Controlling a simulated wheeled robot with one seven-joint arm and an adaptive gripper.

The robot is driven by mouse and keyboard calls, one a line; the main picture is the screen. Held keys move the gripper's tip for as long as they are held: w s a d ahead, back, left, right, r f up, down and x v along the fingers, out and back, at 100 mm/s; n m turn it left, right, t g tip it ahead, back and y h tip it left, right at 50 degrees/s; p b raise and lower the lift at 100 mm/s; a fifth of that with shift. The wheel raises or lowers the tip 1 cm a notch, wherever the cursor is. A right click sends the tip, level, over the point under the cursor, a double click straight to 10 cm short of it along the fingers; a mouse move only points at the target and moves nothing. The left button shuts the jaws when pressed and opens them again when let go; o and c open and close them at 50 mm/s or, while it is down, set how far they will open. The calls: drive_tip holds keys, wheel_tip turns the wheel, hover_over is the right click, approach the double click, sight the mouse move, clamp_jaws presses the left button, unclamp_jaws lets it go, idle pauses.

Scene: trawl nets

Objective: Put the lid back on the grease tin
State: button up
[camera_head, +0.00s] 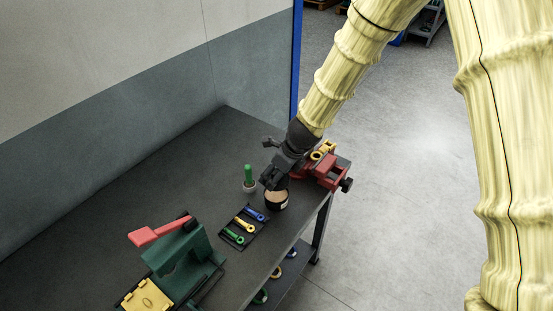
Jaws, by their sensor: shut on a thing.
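The grease tin (276,204) is a short dark round tin with a pale label, upright near the right end of the dark bench. A tan round surface shows at its top, partly hidden by my gripper; I cannot tell whether this is grease or a lid. My gripper (269,182) is dark and points down at the tin's left rim. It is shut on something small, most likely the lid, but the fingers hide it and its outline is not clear. I cannot tell whether it touches the tin.
A red vise (322,172) with yellow rings beside it stands right behind the tin. A black tray (243,228) holds blue, yellow and green tools. A green press with a red lever (180,255) stands front left. The bench (150,195) is clear behind.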

drive_tip(key=shift+w, duration=0.2)
drive_tip(key=shift+s+f+b, duration=0.2)
drive_tip(key=shift+b, duration=0.3)
drive_tip(key=shift+d+b+x, duration=0.2)
drive_tip(key=shift+b+x, duration=0.7)
drive_tip(key=shift+x, duration=0.1)
drive_tip(key=shift+s+f+b, duration=0.15)
drive_tip(key=shift+f+b, duration=0.6)
drive_tip(key=shift+b, duration=0.2)
drive_tip(key=shift+f+b, duration=0.5)
drive_tip(key=shift+f, duration=0.6)
drive_tip(key=shift+d+r+p, duration=0.1)
drive_tip(key=shift+r+p, duration=0.1)
drive_tip(key=shift+p, duration=0.5)
drive_tip(key=shift+f+p, duration=0.15)
drive_tip(key=shift+p, duration=0.35)
drive_tip(key=shift+c, duration=0.5)
